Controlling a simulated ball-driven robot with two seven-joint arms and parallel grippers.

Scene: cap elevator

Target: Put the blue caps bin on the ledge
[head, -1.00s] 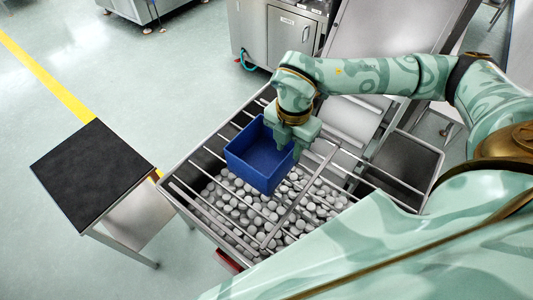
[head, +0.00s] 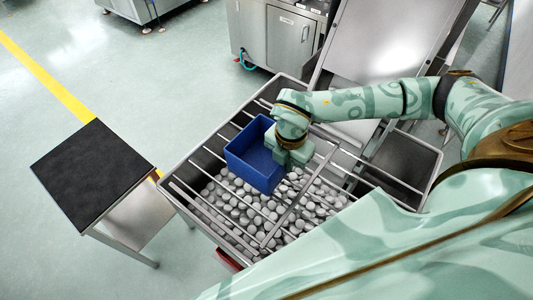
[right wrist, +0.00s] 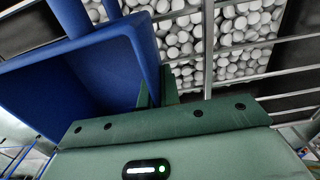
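The blue caps bin (head: 246,160) is an open-topped box. It rests over the metal bars of the hopper, above many grey caps (head: 250,212). My right gripper (head: 287,163) is down at the bin's right wall. In the right wrist view the bin (right wrist: 85,75) fills the left side, and the two fingers (right wrist: 157,88) stand close together on either side of its wall, so the gripper looks shut on it. The bin's inside looks empty where visible. No part is clearly marked as the ledge. My left gripper is not in view.
A small stand with a black top (head: 92,172) is left of the hopper (head: 179,178), its top bare. Thin metal bars (head: 305,205) cross the hopper. A steel conveyor chute (head: 385,45) rises behind it. A steel cabinet (head: 280,38) stands at the back. Floor at left is clear.

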